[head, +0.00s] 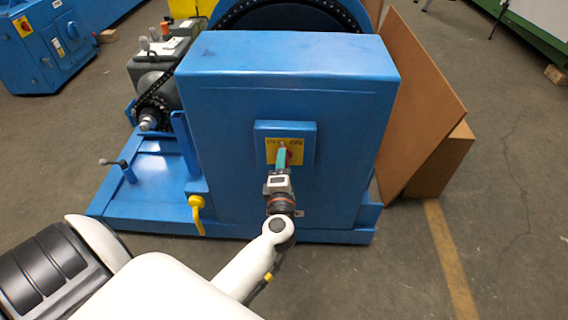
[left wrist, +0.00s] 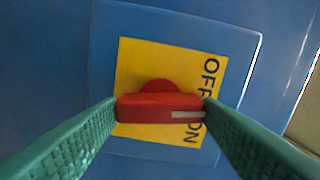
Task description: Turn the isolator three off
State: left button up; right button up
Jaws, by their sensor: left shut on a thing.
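The isolator is a blue box (head: 305,135) with a yellow plate (head: 297,155) on the front of the blue cabinet. The plate reads OFF on the left and ON on the right in the head view. In the left wrist view the plate (left wrist: 135,65) carries a red handle (left wrist: 150,107) with a white mark near its right end. The mark points to the lettered side, nearer ON than OFF. My left gripper (head: 283,158) is shut on the handle, with its green fingers (left wrist: 160,110) at the handle's two ends. My right gripper is not in view.
The blue cabinet (head: 230,120) stands on a blue base (head: 150,200). A yellow lever (head: 197,212) is at its lower left. Brown boards (head: 420,110) lean at its right. Another blue machine (head: 45,50) with a red switch is at the far left.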

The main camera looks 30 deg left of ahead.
pick_arm(q)
jog(key=shift+f+n, duration=0.15)
jog(key=shift+n, duration=3.25)
jog(key=o, duration=1)
jog(key=v, duration=1.2)
